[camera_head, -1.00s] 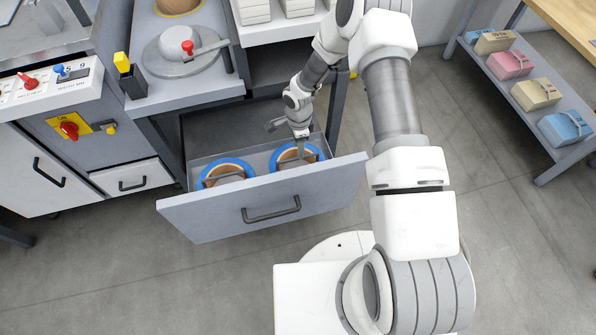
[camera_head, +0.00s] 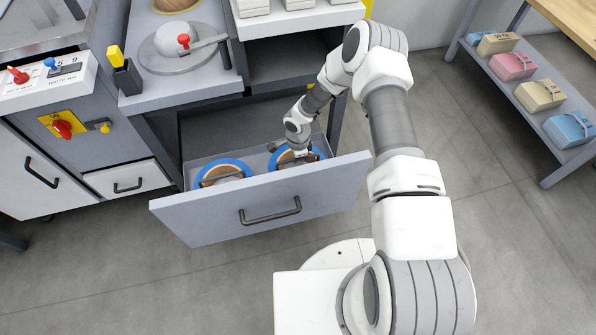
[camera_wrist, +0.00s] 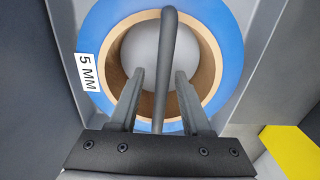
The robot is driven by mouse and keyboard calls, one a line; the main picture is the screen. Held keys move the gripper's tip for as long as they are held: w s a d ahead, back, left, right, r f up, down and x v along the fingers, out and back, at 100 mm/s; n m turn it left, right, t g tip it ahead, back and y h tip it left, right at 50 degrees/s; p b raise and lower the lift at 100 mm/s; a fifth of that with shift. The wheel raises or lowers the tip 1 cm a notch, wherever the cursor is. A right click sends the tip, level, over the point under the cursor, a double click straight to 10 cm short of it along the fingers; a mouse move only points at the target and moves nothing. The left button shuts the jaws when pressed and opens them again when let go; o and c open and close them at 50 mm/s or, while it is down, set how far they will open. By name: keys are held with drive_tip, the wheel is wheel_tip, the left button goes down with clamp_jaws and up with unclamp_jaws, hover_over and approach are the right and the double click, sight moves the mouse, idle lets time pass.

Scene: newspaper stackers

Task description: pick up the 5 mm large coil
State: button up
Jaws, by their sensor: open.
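The 5 mm large coil is a blue ring (camera_wrist: 215,38) with a brown inner core and a white "5 MM" label, seen in the wrist view. A dark grey bar handle (camera_wrist: 168,60) crosses over its middle. My gripper (camera_wrist: 160,80) is open, with one finger on each side of the bar, apart from it as far as I can see. In the head view the coil (camera_head: 318,153) lies in the right part of the open drawer (camera_head: 215,215), partly hidden by my gripper (camera_head: 297,155).
A second blue coil (camera_head: 222,165) with a bar lies in the drawer to the left. The drawer's front panel and side walls stand close around the coils. A counter is above, and a low shelf (camera_head: 530,90) with several packages stands at the right.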

drive_tip(key=shift+c, duration=0.2)
clamp_jaws()
idle(1.1)
drive_tip(key=shift+w+r, duration=0.1)
drive_tip(key=shift+r, duration=0.1)
